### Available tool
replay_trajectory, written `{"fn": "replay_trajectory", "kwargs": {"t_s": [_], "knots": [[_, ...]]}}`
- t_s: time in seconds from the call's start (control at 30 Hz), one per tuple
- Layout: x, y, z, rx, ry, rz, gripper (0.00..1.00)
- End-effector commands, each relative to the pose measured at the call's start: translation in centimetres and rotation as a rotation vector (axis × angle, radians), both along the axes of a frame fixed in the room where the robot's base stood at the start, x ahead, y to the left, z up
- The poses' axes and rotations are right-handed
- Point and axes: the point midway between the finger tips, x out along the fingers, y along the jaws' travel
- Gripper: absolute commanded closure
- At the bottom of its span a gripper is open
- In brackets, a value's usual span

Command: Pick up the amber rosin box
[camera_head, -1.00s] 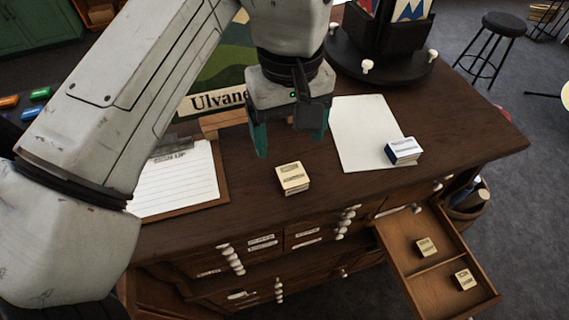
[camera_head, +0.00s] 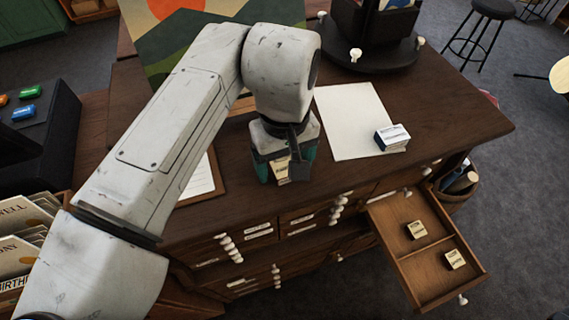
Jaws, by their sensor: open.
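A small pale amber-cream box (camera_head: 281,172) with a dark label lies on the dark wooden counter top near its front edge. It looks like the amber rosin box, but its label is too small to read. My gripper (camera_head: 286,177) is low over this box. Its teal fingers are open, one to the left of the box and one to the right. The gripper body hides part of the box, and I cannot tell whether the fingers touch it.
A white and dark blue box (camera_head: 391,138) sits on a white sheet (camera_head: 349,108) to the right. An open drawer (camera_head: 408,271) juts from the counter front, holding two small cream boxes (camera_head: 416,230) (camera_head: 454,259). A clipboard (camera_head: 202,181) lies left, partly behind my arm. A black rotating stand (camera_head: 375,52) is behind.

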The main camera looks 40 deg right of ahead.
Motion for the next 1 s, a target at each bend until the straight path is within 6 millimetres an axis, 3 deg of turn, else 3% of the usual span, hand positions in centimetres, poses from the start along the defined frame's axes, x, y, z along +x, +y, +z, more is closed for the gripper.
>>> {"fn": "replay_trajectory", "kwargs": {"t_s": [0.1,0.7,1.0], "knots": [[0.00,0.00,0.00,0.000,0.000,0.000,0.21],[0.00,-0.01,0.04,0.000,0.001,-0.001,0.79],[0.01,-0.01,0.20,0.000,0.000,-0.001,0.79]]}}
